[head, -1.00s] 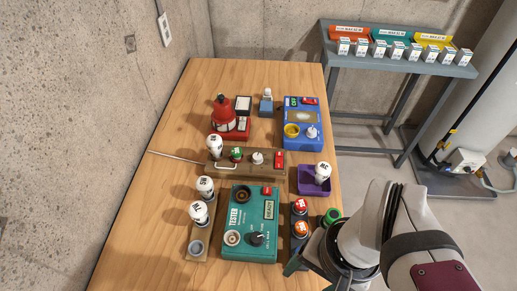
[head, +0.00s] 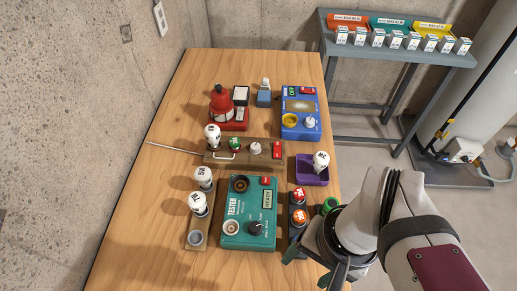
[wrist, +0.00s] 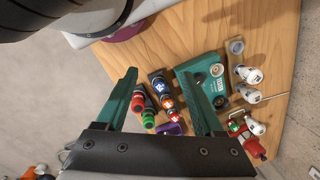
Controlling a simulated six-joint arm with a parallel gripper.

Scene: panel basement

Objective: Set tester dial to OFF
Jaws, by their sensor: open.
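The teal tester box (head: 233,206) lies on the wooden table near its front, with a black dial (head: 255,228) at its lower right, a READY label and a red switch on top. The dial's exact setting is too small to read. My gripper (head: 316,271) is at the lower right of the tester in the head view, past the row of capped cells and apart from the dial. In the wrist view my gripper (wrist: 165,105) has its two green fingers spread wide and empty.
A dark rack (head: 297,246) with red and orange capped cells stands between my gripper and the tester. Bulbs stand in a wooden rack (head: 195,241) left of it. A purple tray (head: 305,177), a wooden board and a blue device (head: 299,131) lie behind. The table's left side is clear.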

